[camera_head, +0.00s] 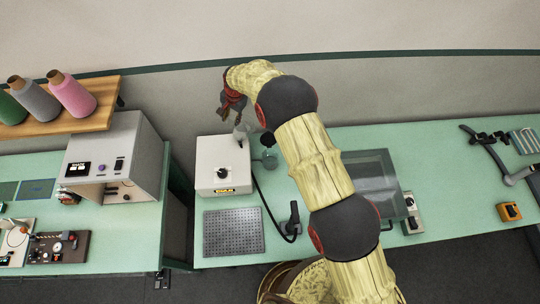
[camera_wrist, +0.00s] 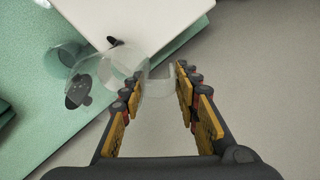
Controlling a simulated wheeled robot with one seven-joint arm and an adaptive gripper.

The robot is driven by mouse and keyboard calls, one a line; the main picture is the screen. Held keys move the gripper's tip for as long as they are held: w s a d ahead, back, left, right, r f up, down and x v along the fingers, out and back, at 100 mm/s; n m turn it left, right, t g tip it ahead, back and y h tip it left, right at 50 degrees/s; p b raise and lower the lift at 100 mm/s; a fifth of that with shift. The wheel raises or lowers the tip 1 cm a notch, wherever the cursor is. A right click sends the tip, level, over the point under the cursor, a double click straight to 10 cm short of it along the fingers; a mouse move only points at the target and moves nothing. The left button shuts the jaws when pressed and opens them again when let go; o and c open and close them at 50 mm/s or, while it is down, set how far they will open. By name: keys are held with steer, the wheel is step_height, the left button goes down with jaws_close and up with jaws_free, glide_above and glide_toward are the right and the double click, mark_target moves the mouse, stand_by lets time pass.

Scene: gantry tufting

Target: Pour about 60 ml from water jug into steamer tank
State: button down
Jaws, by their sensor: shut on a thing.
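The water jug (camera_wrist: 122,72) is clear and see-through. My gripper (camera_wrist: 159,78) is shut on its handle, with a finger on each side. In the head view the jug (camera_head: 241,132) hangs below my gripper (camera_head: 233,109), at the back right edge of the steamer. I cannot tell its tilt or water level. The steamer (camera_head: 215,160) is a white box with a black knob and a label on its front; its white top also shows in the wrist view (camera_wrist: 135,22). I cannot make out a tank opening.
A clear round vessel (camera_head: 269,161) stands right of the steamer on the green table (camera_head: 350,137). A black hand piece (camera_head: 293,220) on a cable and a perforated metal plate (camera_head: 233,232) lie in front. A grey clear-walled bin (camera_head: 372,182) stands farther right.

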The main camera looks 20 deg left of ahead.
mark_target(228, 119)
steer(key=shift+w+a+f+h+b, duration=0.15)
steer(key=shift+a+f+h+b, duration=1)
steer(key=shift+b, duration=0.6)
steer(key=shift+f+h+b, duration=0.1)
steer(key=shift+h+b, duration=0.15)
steer(key=shift+b, duration=0.15)
steer(key=shift+a, duration=0.1)
